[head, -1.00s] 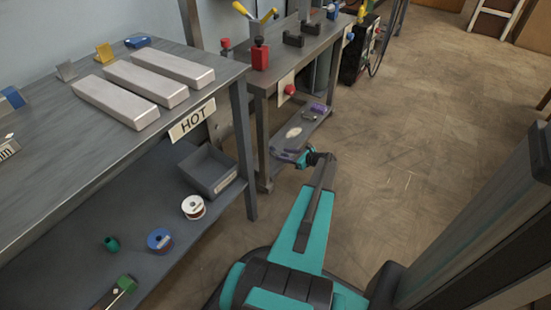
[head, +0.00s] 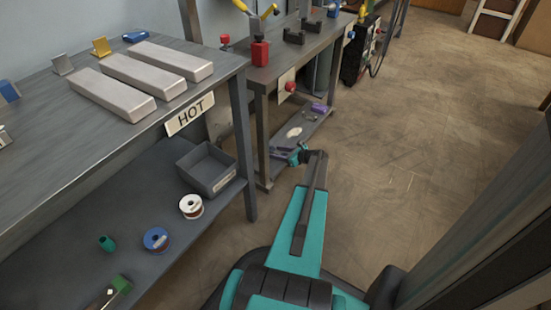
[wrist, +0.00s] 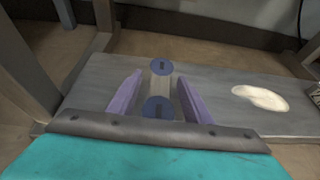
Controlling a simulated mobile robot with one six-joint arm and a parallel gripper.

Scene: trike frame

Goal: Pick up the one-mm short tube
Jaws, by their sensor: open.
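A short pale tube (wrist: 160,86) with dark blue round ends, each with a small dark mark, shows in the wrist view. It lies over the grey lower shelf (wrist: 218,92), between the fingers of my gripper (wrist: 157,88). The two purple fingers are open, one on each side, with a gap showing on the left and a narrower one on the right. I cannot tell its size marking. In the head view my gripper (head: 284,153) is at the near end of the low shelf under the second bench, and the tube cannot be made out there.
A pale patch (wrist: 260,97) lies on the shelf to the right. Bench legs (wrist: 104,20) stand close on the left. In the head view a purple item (head: 319,108) lies farther along the shelf. The hot bench (head: 60,105) stands left; open floor (head: 410,150) lies right.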

